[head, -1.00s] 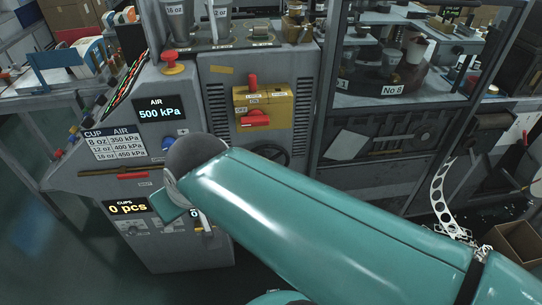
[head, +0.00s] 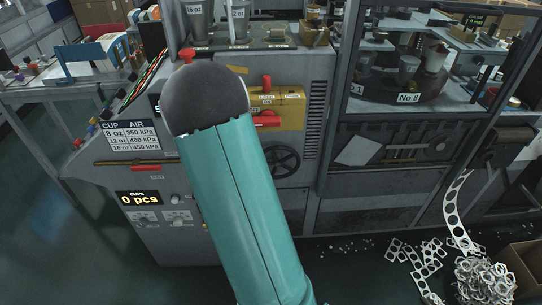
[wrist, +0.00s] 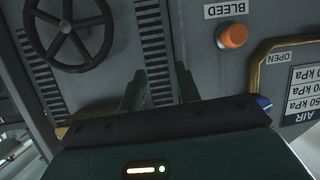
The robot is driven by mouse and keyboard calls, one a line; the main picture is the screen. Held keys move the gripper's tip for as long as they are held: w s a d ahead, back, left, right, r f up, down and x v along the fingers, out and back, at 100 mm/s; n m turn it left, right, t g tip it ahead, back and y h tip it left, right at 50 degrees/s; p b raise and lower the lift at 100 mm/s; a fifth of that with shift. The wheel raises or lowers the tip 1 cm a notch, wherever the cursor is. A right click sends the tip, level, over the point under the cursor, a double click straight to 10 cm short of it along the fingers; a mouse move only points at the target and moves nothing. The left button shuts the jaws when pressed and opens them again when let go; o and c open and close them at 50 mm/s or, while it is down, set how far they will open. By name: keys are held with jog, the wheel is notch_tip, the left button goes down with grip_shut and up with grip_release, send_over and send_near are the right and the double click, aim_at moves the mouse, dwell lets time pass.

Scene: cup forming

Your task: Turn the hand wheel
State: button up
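The hand wheel (head: 283,162) is a dark spoked wheel on the grey machine front in the head view, just right of my teal arm. In the wrist view the hand wheel (wrist: 68,30) is at the upper left, with its spokes and hub showing and its top cut off by the frame. My gripper (wrist: 160,82) shows two dark fingers set apart with a gap and nothing between them. It points at the vented panel beside the wheel and does not touch the wheel. In the head view my gripper is hidden behind my arm.
An orange BLEED button (wrist: 232,36) and a brass-coloured bar (wrist: 258,62) are right in the wrist view. A yellow switch box (head: 290,108) with red handles sits above the wheel. A glass-fronted cabinet (head: 400,120) stands to the right. Cut scrap (head: 482,278) lies on the floor, lower right.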

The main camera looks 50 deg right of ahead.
jog(key=s+d+f+h, duration=0.2)
jog(key=s+d+f, duration=0.2)
jog(key=s+d, duration=0.1)
jog(key=h, duration=0.3)
send_near(275, 158)
jog(key=shift+n, duration=0.3)
jog(key=x, duration=1)
jog(key=shift+w+d, duration=0.25)
grip_shut()
